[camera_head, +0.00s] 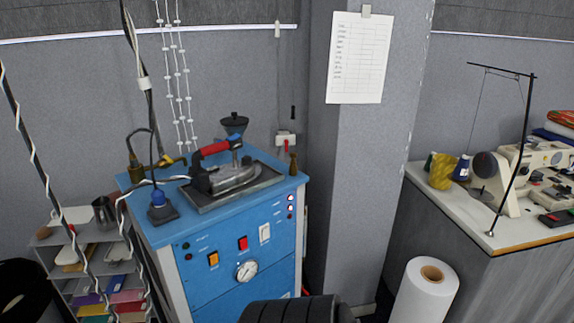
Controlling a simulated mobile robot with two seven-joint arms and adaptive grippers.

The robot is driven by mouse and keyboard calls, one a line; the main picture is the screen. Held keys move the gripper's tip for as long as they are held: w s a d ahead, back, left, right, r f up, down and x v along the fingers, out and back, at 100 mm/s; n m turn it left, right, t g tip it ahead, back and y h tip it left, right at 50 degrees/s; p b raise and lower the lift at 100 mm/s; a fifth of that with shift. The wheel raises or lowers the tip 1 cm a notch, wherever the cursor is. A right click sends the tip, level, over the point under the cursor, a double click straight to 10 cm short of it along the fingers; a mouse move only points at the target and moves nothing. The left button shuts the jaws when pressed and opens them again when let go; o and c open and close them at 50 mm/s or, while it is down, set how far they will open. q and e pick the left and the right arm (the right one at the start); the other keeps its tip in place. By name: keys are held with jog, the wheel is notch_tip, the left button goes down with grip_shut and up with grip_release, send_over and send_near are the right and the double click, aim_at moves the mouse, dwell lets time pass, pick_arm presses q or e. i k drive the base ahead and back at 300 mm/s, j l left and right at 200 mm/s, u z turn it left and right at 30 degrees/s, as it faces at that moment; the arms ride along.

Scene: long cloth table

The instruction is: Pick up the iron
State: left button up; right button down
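The iron (232,178) has a grey metal body and a red handle. It rests on a dark flat tray (258,190) on top of a blue steam unit (172,232). Its handle is raised and uncovered, with nothing gripping it. A pale hose runs from the iron toward the left. Neither of my grippers is in view.
A black funnel-like part (234,124) stands behind the iron, and a blue-capped fitting (161,206) is left of it. A shelf (60,262) stands left. A sewing table (450,212) and a white roll (424,292) are right. A dark ribbed shape (290,310) crosses the bottom edge.

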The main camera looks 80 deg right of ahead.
aim_at(215, 182)
jog(key=z, duration=1.95)
jog(key=i+l+z, duration=0.2)
jog(key=k+j, duration=0.05)
jog(key=k, duration=0.05)
